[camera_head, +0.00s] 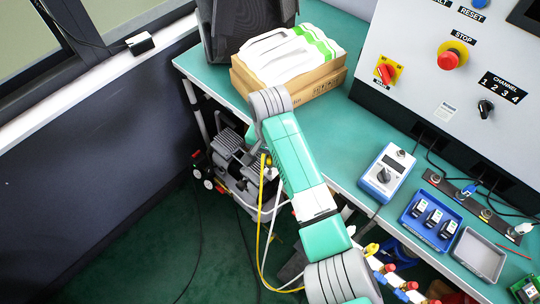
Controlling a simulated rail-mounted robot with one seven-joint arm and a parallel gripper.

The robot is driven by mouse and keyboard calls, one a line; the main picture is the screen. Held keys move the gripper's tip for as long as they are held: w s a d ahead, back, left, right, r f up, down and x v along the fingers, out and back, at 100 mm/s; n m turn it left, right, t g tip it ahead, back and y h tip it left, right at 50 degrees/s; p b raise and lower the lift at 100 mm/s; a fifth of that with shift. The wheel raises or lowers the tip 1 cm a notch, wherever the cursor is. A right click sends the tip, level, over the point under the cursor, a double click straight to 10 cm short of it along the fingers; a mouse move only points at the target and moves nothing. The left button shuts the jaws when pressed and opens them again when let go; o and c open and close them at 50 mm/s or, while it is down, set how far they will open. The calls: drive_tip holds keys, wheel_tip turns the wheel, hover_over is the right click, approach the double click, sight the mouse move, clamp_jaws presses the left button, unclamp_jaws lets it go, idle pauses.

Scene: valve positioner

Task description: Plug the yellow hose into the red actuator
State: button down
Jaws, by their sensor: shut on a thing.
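A thin yellow hose (261,210) hangs beside a white hose (274,215), below the bench edge. Its upper part passes close to my teal arm, where yellow parts show. It curves down towards the floor and then to the right, low in the picture. I cannot make out its free end. My arm reaches from the bottom right up to a grey joint above the bench edge. I cannot identify the red actuator in this view.
A compressor-like machine (232,160) stands under the teal bench (335,125). The bench carries cardboard boxes with white packages (290,60), a blue-and-white meter (388,172), a blue tray (431,218) and a grey tray (478,254). A control panel (425,70) stands behind. Floor at lower left is open.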

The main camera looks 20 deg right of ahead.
drive_tip(key=shift+r+p, duration=1.25)
drive_tip(key=shift+p, duration=0.2)
drive_tip(key=shift+r, duration=0.1)
